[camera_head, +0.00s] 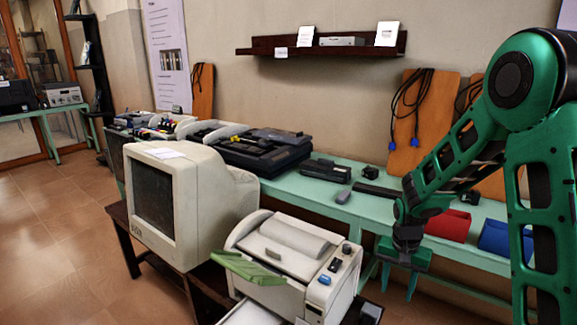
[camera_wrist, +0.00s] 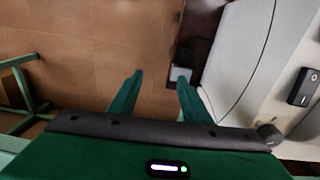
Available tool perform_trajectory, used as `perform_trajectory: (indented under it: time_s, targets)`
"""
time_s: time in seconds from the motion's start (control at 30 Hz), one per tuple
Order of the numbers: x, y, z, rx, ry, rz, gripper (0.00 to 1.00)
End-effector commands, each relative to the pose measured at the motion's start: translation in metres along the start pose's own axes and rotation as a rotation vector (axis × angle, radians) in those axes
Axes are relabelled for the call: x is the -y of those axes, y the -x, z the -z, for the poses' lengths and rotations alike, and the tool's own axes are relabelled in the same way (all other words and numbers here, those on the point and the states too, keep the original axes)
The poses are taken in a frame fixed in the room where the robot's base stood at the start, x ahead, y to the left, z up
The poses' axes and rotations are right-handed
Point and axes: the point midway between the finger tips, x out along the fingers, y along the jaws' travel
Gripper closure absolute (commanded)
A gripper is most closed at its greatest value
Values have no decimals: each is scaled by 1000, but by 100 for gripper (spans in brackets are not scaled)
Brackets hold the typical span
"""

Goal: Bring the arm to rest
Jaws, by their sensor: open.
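My green arm reaches in from the right in the head view, bent at the elbow. My gripper (camera_head: 399,281) hangs down at its end, to the right of the printer and in front of the green table. In the wrist view my gripper (camera_wrist: 158,92) shows two green fingers spread apart, with nothing between them. Below the fingers is the brown tiled floor (camera_wrist: 70,75). The pale printer side (camera_wrist: 245,55) is just to the right of the right finger; I cannot tell whether they touch.
A white printer (camera_head: 290,250) and a beige monitor (camera_head: 215,195) stand close by on a dark table. The long green table (camera_head: 320,193) holds several devices, a red item (camera_head: 448,225) and a blue item (camera_head: 497,238). Open floor (camera_head: 50,240) lies to the left.

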Motion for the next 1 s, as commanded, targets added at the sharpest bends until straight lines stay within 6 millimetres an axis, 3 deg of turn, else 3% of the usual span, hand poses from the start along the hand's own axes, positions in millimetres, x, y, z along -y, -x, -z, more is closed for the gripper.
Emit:
perform_trajectory:
  time_s: [0.03,0.2,0.5,0.8,1.0]
  targets:
    - [-17,19,-1,-10,-1,-3,56]
    - [-72,67,-17,-16,7,-22,56]
    - [-160,130,-70,-6,18,-27,56]
    - [-227,164,-145,19,31,8,56]
    - [-248,170,-182,33,43,35,56]
